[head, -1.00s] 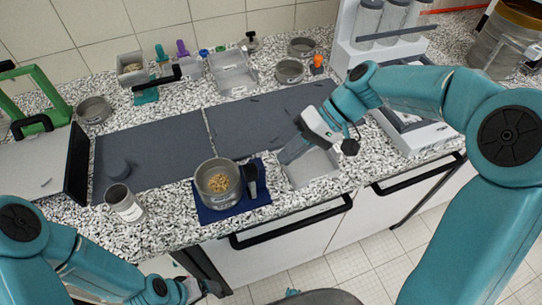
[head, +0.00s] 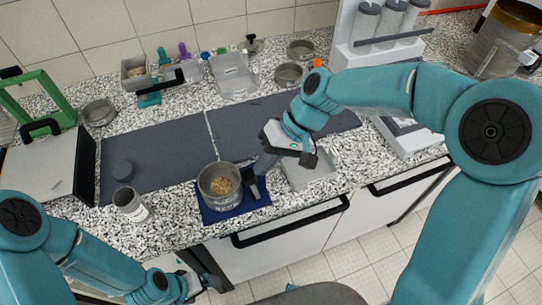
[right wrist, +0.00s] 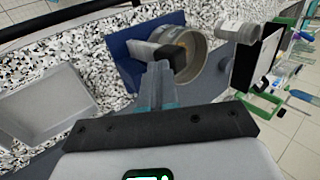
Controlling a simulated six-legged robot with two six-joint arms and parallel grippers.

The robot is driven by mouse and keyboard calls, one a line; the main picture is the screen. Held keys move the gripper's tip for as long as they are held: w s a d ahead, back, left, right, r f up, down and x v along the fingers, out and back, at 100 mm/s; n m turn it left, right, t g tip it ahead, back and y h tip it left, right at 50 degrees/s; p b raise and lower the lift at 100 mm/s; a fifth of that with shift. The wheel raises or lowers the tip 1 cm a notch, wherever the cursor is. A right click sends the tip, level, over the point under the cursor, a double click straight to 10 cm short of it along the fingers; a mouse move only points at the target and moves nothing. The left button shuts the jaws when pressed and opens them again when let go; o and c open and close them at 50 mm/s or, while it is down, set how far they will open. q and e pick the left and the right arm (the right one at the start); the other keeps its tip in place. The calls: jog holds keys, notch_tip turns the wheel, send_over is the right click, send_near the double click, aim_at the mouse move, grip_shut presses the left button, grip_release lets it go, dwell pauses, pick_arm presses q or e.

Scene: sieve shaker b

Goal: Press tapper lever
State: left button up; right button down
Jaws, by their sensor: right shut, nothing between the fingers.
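The sieve shaker is a dark blue base (head: 222,213) at the counter's front edge. A round metal sieve (head: 204,192) with tan grains sits on it. In the right wrist view the lever (right wrist: 150,53) lies just beyond my fingertips, beside the sieve (right wrist: 194,62). My right gripper (head: 259,170) is shut and empty, with its tips close above the lever; I cannot tell whether they touch. My left gripper (head: 212,284) is low in front of the counter, and its jaws are unclear.
A grey tray (head: 312,172) lies right of the shaker. A metal cup (head: 130,205) stands to its left. A dark mat (head: 150,155) spans the counter behind.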

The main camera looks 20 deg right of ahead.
pick_arm(q)
jog(key=shift+b, duration=0.4)
pick_arm(e)
jog(key=shift+a+r, duration=0.15)
jog(key=shift+a, duration=0.3)
pick_arm(q)
jog(key=shift+r, duration=0.1)
pick_arm(e)
jog(key=shift+r, duration=0.1)
jog(key=shift+r+p, duration=0.6)
jog(key=shift+r, duration=0.1)
pick_arm(q)
jog(key=shift+r, duration=0.45)
